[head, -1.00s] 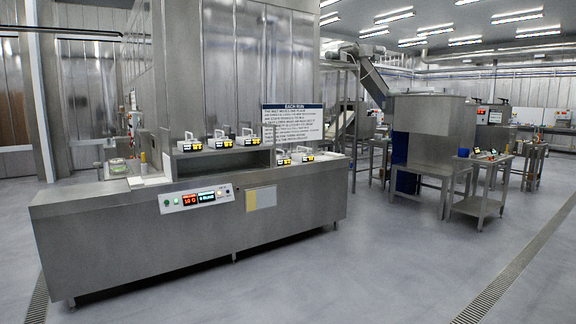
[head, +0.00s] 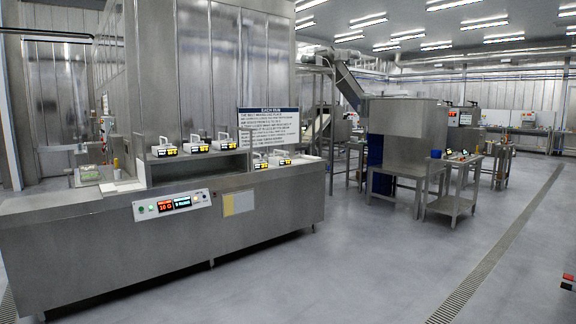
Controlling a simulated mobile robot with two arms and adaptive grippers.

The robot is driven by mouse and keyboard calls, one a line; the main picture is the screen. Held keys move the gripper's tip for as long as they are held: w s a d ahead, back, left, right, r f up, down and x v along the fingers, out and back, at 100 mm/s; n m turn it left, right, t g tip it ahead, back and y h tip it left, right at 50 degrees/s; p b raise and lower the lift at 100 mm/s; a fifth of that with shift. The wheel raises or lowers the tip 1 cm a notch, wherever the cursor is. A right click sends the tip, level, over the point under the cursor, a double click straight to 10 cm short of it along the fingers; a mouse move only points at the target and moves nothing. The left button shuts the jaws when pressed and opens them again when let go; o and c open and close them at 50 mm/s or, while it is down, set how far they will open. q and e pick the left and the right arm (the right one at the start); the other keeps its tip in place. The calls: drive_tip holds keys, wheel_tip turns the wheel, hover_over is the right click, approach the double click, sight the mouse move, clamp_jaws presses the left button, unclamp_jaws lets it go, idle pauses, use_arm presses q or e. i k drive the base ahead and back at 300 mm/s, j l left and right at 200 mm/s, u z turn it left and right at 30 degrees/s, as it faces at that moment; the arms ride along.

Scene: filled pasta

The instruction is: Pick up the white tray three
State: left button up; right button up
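Several small white trays or boxes with raised handles and black-and-yellow labels stand on the steel bench (head: 110,245). On its raised shelf are a left one (head: 163,148), a middle one (head: 196,144) and a right one (head: 226,142). Two more, a left one (head: 260,162) and a right one (head: 280,160), sit lower to the right. The labels are too small to read, so I cannot tell which is tray three. Neither of my grippers shows clearly.
A lit control panel (head: 174,204) is on the bench front. A sign (head: 274,128) stands behind the trays. A steel hopper machine (head: 405,135) and a small steel table (head: 452,205) stand to the right. The floor (head: 350,270) is open. A small dark piece at the right edge is unclear.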

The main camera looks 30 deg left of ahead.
sight(278, 161)
drive_tip(key=i+j+u, duration=0.35)
drive_tip(key=i, duration=0.15)
drive_tip(key=i+u, duration=0.55)
drive_tip(key=i, duration=4.3)
